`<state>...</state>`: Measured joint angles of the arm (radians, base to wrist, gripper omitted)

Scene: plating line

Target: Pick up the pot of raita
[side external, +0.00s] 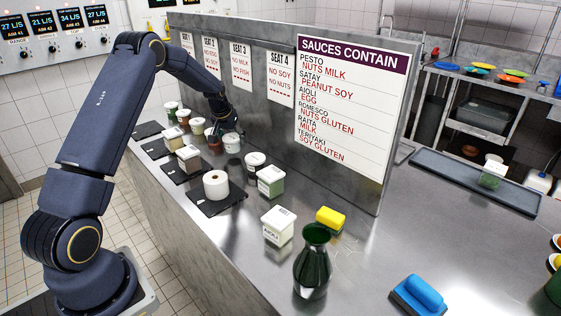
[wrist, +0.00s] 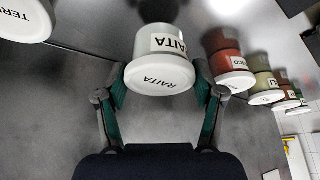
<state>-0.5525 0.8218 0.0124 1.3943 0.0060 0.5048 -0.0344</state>
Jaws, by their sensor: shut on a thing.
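The raita pot (wrist: 160,62) is a pale round pot with a white lid, marked RAITA on lid and side. In the wrist view it sits between the two green-padded fingers of my gripper (wrist: 161,92), which are closed on its sides. In the side external view my gripper (side external: 231,128) is low by the steel partition, at the row of pots, with the raita pot (side external: 231,141) under it. I cannot tell whether the pot touches the counter.
A red romesco pot (wrist: 228,62) stands close on the right in the wrist view, with several more pots beyond. The teriyaki pot (wrist: 25,22) is at upper left. The partition (side external: 392,130) walls one side. A green vase (side external: 313,262) stands farther down the counter.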

